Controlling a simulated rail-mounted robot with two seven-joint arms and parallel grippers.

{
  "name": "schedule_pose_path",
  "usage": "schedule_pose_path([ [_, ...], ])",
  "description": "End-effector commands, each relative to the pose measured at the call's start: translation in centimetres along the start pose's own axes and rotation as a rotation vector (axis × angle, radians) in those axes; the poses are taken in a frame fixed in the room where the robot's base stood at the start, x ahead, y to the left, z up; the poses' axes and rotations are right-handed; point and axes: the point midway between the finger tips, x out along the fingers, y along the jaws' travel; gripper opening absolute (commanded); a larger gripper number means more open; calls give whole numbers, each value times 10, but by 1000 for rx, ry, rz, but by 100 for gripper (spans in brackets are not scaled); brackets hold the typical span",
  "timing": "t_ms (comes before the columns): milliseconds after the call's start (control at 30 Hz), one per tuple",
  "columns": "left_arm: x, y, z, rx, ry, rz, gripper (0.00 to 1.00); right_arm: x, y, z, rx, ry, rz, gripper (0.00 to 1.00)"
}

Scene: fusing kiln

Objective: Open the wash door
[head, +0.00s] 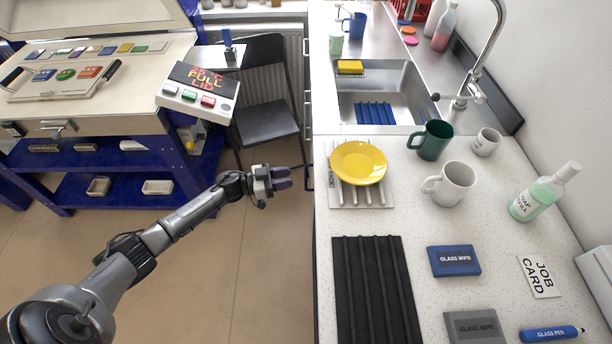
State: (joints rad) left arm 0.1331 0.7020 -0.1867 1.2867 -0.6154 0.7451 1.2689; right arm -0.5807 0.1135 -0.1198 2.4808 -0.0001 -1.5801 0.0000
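The wash counter (324,290) runs along the right side with a steel sink (345,104) set in it. Its front face is seen almost edge-on, so the wash door below it hardly shows. A dark bar handle (308,178) sticks out from that front, near the yellow plate. My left gripper (284,178) reaches in from the left, at the counter's front, with its fingers pointing right at the handle. A narrow gap shows between its two fingers, with nothing held, and it looks just short of the handle. My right gripper is not in view.
A yellow plate (358,162) on a rack, mugs (455,184) and a black ribbed mat (375,290) lie on the counter. A black chair (268,122) stands behind the gripper. A blue kiln bench (120,190) is at left. The floor (240,270) between is clear.

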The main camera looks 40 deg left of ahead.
Motion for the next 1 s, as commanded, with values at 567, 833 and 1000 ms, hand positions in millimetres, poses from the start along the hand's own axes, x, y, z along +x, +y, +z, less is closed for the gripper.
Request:
schedule_pose_path([
  [567,65,0,0,1,0,-1,34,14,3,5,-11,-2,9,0],
  [833,68,0,0,1,0,-1,34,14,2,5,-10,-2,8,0],
  [1000,67,0,0,1,0,-1,25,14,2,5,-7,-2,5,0],
])
